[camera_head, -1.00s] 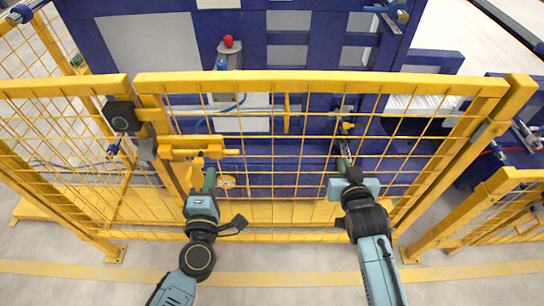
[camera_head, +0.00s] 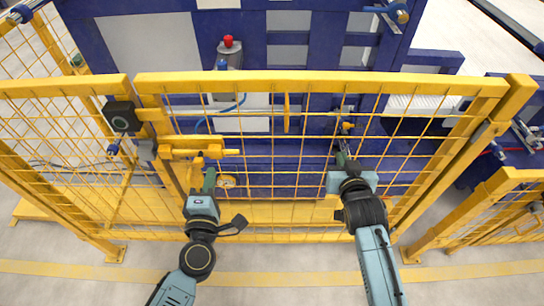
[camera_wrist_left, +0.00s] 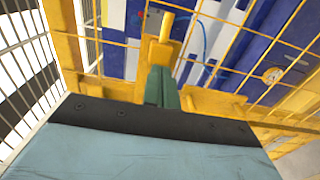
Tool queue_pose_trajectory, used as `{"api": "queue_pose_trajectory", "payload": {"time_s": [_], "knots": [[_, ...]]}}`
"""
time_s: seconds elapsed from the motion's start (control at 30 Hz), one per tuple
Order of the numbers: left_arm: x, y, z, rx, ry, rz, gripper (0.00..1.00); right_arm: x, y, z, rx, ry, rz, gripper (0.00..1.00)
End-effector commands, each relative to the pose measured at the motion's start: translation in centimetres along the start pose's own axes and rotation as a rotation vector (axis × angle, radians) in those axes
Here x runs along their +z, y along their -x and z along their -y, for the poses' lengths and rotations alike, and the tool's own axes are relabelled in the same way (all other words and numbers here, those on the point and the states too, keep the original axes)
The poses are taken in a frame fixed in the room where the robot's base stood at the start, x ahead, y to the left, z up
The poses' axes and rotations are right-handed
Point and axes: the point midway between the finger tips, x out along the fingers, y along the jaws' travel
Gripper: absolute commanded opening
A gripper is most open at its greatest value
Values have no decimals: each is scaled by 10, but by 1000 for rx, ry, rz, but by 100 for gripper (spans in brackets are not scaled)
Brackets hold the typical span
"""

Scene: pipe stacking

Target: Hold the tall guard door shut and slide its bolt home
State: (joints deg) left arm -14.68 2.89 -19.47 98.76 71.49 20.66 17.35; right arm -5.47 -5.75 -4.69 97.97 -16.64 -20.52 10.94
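The tall yellow guard door (camera_head: 320,83) with wire mesh stands upright in front of me, its left edge close to the fence post. The yellow bolt (camera_head: 195,152) lies level near its left edge; a grey bracket (camera_head: 147,150) is on the post side. Whether the bolt's end is inside the bracket is unclear. My left gripper (camera_head: 209,178) has its green fingers together just below the bolt, beside its yellow handle (camera_wrist_left: 158,53), which rises beyond the fingertips in the left wrist view; contact is unclear. My right gripper (camera_head: 342,160) has its fingers together at the mesh, right of the door's middle.
A black box (camera_head: 121,115) with a round face is on the post left of the door. A blue machine frame (camera_head: 290,50) stands behind the mesh. Fence panels flank the door.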

Motion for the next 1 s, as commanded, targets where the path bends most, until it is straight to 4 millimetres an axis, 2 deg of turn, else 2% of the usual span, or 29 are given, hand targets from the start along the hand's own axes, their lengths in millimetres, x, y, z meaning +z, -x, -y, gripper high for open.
{"api": "queue_pose_trajectory", "payload": {"time_s": [1.0], "knots": [[0,0,0,0,0,0,0,-6,-10,0,0,0,-6,0]]}}
